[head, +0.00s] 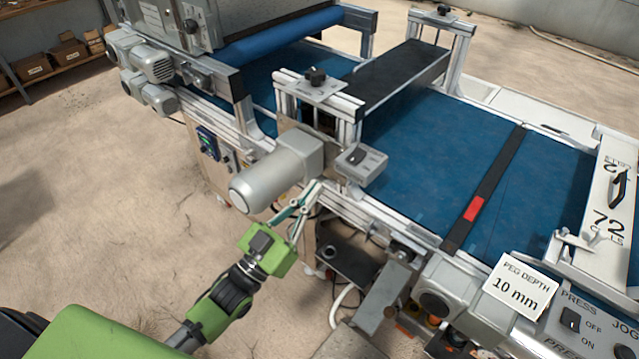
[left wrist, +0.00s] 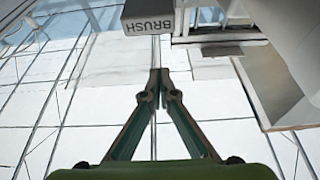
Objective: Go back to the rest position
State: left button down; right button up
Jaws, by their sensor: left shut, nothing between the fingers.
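My left gripper (head: 316,186) reaches up from the lower left in the head view. Its fingertips are just below a small grey switch box (head: 361,165) with a dark rocker switch on the machine's near side. In the left wrist view the two fingers of my left gripper (left wrist: 159,76) meet at the tips, with nothing between them. The grey box there (left wrist: 149,20) reads BRUSH upside down and lies beyond the tips; a gap seems to show, but contact cannot be judged for certain. My right gripper is not in view.
A grey motor (head: 270,180) juts out beside my left gripper. The blue conveyor belt (head: 440,160) runs behind it. A PEG DEPTH 10 mm sign (head: 520,286) and a PRESS switch panel (head: 580,320) are at the lower right. Open floor (head: 110,210) lies to the left.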

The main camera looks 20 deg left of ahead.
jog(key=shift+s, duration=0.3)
